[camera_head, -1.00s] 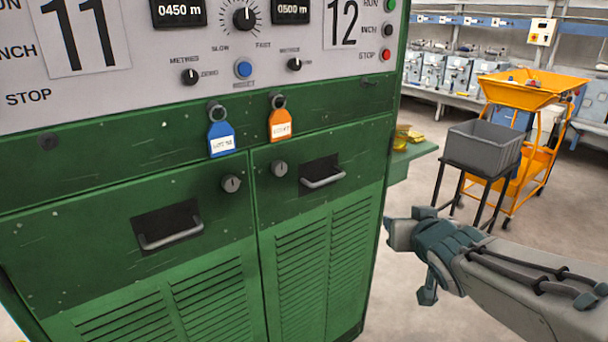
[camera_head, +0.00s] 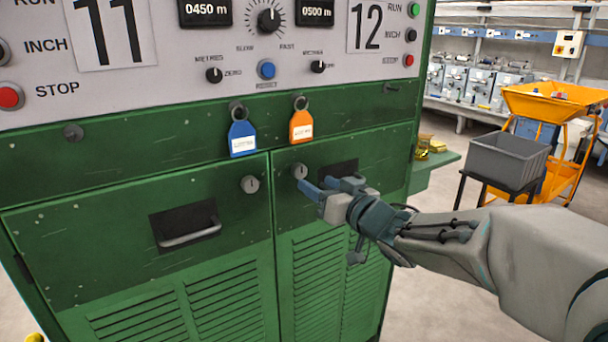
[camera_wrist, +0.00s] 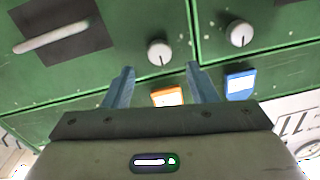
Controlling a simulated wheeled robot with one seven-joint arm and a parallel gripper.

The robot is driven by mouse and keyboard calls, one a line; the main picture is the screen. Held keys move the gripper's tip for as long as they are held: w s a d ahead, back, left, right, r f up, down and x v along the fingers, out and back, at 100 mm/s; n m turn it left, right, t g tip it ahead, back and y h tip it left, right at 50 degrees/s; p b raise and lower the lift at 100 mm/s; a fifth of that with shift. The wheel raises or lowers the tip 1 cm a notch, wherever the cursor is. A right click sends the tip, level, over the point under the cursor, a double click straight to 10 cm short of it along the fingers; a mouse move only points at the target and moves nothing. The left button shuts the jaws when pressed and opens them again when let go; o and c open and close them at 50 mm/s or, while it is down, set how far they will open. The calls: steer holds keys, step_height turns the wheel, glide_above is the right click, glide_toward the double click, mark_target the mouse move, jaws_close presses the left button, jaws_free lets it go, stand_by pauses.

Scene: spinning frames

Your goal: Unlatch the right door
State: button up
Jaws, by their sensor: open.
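The right door (camera_head: 312,285) is green, louvred and closed flush beside the left door. Its round grey latch knob (camera_head: 300,172) sits near its upper left corner, with a dark slot line on its face. In the wrist view, where the cabinet appears upside down, this knob (camera_wrist: 160,52) lies just beyond and between the blue fingertips. My gripper (camera_head: 318,184) is open in front of the right door, just right of and below the knob in the head view. No contact with the knob is clear. The right door's handle is hidden behind my gripper there, but the handle (camera_wrist: 50,37) shows in the wrist view.
The left door (camera_head: 110,260) has its own knob (camera_head: 250,184) and handle (camera_head: 188,232). A blue tag (camera_head: 242,138) and an orange tag (camera_head: 301,126) hang above the doors. A grey bin (camera_head: 507,160) and an orange cart (camera_head: 560,105) stand right; the floor before them is open.

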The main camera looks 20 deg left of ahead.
mark_target(302, 173)
steer(key=x, duration=0.6)
steer(key=shift+w+a, duration=0.25)
steer(key=shift+a, duration=0.1)
steer(key=shift+d, duration=0.1)
jaws_close()
